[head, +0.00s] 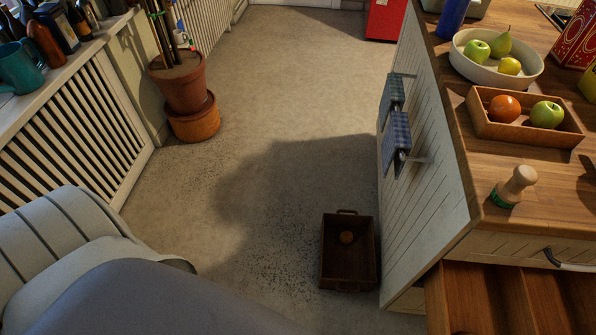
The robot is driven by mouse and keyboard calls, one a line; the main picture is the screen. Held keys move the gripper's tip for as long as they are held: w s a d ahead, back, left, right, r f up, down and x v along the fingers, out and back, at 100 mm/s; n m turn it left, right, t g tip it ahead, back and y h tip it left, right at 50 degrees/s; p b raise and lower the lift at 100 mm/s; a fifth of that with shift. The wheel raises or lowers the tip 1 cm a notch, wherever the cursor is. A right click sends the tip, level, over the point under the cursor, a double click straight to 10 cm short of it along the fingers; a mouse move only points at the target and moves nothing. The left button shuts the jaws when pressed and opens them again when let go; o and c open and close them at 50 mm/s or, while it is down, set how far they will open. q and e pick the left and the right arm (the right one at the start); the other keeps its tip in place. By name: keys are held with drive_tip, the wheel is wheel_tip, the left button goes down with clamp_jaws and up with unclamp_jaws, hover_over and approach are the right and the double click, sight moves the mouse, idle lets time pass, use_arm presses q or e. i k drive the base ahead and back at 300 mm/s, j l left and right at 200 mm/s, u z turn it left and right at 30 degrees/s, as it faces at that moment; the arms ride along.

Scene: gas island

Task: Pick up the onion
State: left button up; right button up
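The crate stands on the floor beside the white kitchen island. Neither of my grippers shows in the head view. My own grey body fills the lower left of the picture.
The island (425,190) stands at the right, with an open wooden drawer (437,300) sticking out at its near end. On top are a fruit bowl (470,72), a fruit tray (540,137) and a brush (514,187). A potted plant (183,85) stands left. The middle floor is clear.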

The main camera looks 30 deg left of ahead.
sight(346, 237)
drive_tip(key=j+u, duration=0.3)
drive_tip(key=l+z, duration=0.1)
drive_tip(key=z, duration=0.3)
drive_tip(key=l+z, duration=0.1)
drive_tip(key=z, duration=0.3)
drive_tip(key=k+l+z, duration=0.1)
drive_tip(key=z, duration=0.3)
drive_tip(key=l+z, duration=0.15)
drive_tip(key=z, duration=0.25)
drive_tip(key=l+z, duration=0.1)
drive_tip(key=z, duration=0.3)
drive_tip(key=u, duration=2.15)
drive_tip(key=i+j, duration=0.25)
drive_tip(key=j, duration=0.15)
drive_tip(key=i+j, duration=0.2)
drive_tip(key=j, duration=0.2)
drive_tip(key=i+j+z, duration=0.15)
drive_tip(key=j+z, duration=0.2)
drive_tip(key=i+j+z, duration=0.1)
drive_tip(key=j+z, duration=0.6)
